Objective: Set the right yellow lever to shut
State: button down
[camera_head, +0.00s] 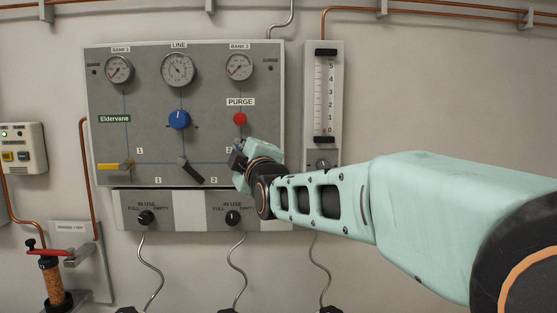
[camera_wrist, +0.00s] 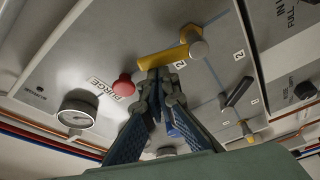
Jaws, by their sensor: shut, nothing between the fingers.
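The right yellow lever (camera_wrist: 165,58) shows in the wrist view, with a grey round pivot (camera_wrist: 199,48). Its arm runs from the pivot roughly toward the red PURGE button's side. My gripper (camera_wrist: 155,74) is shut and empty, its fingertips right at the lever's free end. I cannot tell whether they touch it. In the head view my gripper (camera_head: 238,160) is at the panel's lower right, and it hides the right lever there. The left yellow lever (camera_head: 110,166) lies horizontal at the panel's lower left.
The red PURGE button (camera_head: 240,119) is just above my gripper. A blue knob (camera_head: 179,120) and a black lever (camera_head: 190,170) are to its left. A flowmeter (camera_head: 325,95) stands to the right. Two IN USE knobs, including the right one (camera_head: 233,217), sit below.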

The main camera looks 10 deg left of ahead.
jog(key=shift+w+d+f+m+t+h+b, duration=0.2)
jog(key=shift+d+f+m+t+h+b, duration=0.55)
jog(key=shift+m+b, duration=1.65)
jog(key=shift+w+d+f+m+t+h+b, duration=0.15)
jog(key=shift+d+f+m+t+h+b, duration=0.6)
jog(key=shift+m, duration=2.7)
jog(key=shift+w+d+f+m+t+h+b, duration=0.3)
jog(key=shift+d+m+t+h+b, duration=0.7)
jog(key=shift+m+b, duration=1.6)
jog(key=shift+s+a+f+m+p, duration=0.1)
jog(key=shift+a+m+p, duration=0.2)
jog(key=shift+m, duration=0.25)
jog(key=shift+d, duration=0.1)
